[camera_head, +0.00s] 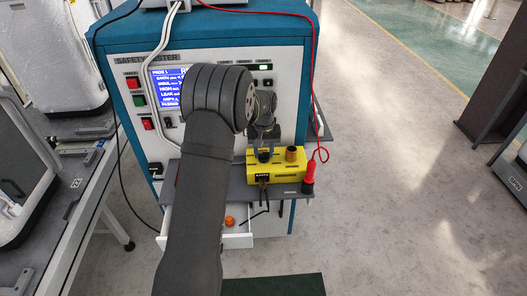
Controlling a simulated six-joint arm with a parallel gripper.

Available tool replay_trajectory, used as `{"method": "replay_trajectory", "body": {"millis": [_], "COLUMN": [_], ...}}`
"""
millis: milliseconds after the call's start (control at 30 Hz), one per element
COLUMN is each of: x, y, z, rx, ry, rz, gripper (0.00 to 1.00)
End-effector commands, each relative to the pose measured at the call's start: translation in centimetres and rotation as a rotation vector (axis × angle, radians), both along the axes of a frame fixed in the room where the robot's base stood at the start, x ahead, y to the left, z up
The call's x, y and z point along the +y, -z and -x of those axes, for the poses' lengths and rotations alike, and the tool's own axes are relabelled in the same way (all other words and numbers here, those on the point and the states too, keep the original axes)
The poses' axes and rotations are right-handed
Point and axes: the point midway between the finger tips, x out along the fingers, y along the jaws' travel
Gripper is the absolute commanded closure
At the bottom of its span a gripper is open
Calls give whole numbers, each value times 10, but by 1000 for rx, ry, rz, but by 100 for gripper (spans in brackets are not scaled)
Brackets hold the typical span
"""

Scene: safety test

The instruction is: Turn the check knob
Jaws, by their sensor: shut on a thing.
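The safety tester (285,88) is a teal cabinet with a light front panel, partly hidden behind my arm. A yellow box (276,172) sits on the grey shelf (240,196) in front of it. On the box top are a dark knob (264,157) at the left and a brown knob-like cylinder (291,153) at the right. My gripper (264,149) points down at the left part of the box top and is shut on the dark knob. The fingertips are small here, and the gripper partly covers the knob.
A red probe (309,176) with a red cable stands at the shelf's right end. A blue screen (168,86), a red button (132,82) and a green button (139,100) are on the panel. An open white drawer (237,241) below holds an orange item (230,221).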

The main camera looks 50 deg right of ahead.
Motion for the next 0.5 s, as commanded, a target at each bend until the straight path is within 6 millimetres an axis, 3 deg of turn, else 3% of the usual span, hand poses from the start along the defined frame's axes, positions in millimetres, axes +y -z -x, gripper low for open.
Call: {"method": "replay_trajectory", "body": {"millis": [500], "x": [-2], "y": [-1], "z": [0], "rx": [-3], "ry": [-404], "rz": [3], "gripper": [85]}}
